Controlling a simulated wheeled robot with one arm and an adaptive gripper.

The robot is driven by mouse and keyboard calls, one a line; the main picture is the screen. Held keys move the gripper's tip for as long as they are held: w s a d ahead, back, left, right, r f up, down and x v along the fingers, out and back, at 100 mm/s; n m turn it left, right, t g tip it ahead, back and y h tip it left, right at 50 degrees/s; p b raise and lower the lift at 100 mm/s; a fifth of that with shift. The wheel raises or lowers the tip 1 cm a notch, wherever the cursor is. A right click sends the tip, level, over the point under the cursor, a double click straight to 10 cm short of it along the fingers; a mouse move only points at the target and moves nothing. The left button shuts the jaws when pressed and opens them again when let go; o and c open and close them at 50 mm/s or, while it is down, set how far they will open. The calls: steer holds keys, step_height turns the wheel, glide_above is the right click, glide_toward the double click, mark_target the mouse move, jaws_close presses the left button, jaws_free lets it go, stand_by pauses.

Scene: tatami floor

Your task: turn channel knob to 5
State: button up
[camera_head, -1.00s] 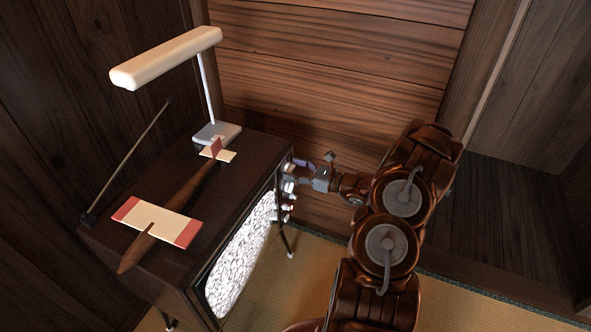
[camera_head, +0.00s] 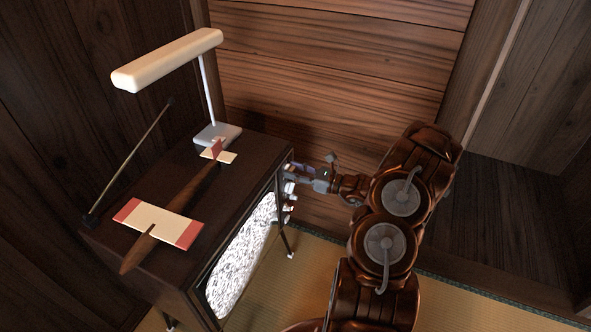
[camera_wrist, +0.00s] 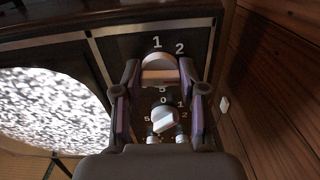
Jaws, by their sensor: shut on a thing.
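The television (camera_head: 150,271) stands at the left with its screen showing static. In the wrist view its channel knob (camera_wrist: 158,76) is at the top of the control panel, pale with a bar grip. The numbers 1 and 2 show above it and a 5 just below; other markings and its exact setting are hidden. My gripper (camera_wrist: 160,70) has one finger on each side of this knob and is shut on it. In the head view my gripper (camera_head: 306,174) is at the television's right front edge, with the knob mostly hidden.
A smaller numbered knob (camera_wrist: 165,118) sits just below, close under the fingers. A desk lamp (camera_head: 217,134), a toy plane (camera_head: 185,195) and an antenna (camera_head: 130,160) are on top of the television. A wooden wall (camera_head: 335,60) stands behind.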

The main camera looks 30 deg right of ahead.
steer(key=m+p, duration=0.2)
steer(key=p, duration=0.1)
steer(key=shift+d+r+m, duration=0.1)
steer(key=shift+r+m, duration=0.1)
steer(key=shift+m, duration=0.2)
steer(key=m+p, duration=0.2)
steer(key=m, duration=0.3)
steer(key=shift+w+d+f, duration=0.1)
steer(key=shift+f, duration=0.05)
steer(key=m+p, duration=0.1)
steer(key=m, duration=0.4)
steer(key=shift+f, duration=0.1)
steer(key=shift+d+f+m+p, duration=0.15)
steer(key=shift+m+p, duration=0.15)
steer(key=shift+m, duration=1.9)
steer(key=o, duration=1.1)
steer(key=shift+o, duration=0.2)
steer(key=v, duration=1.1)
steer(key=shift+s, duration=0.4)
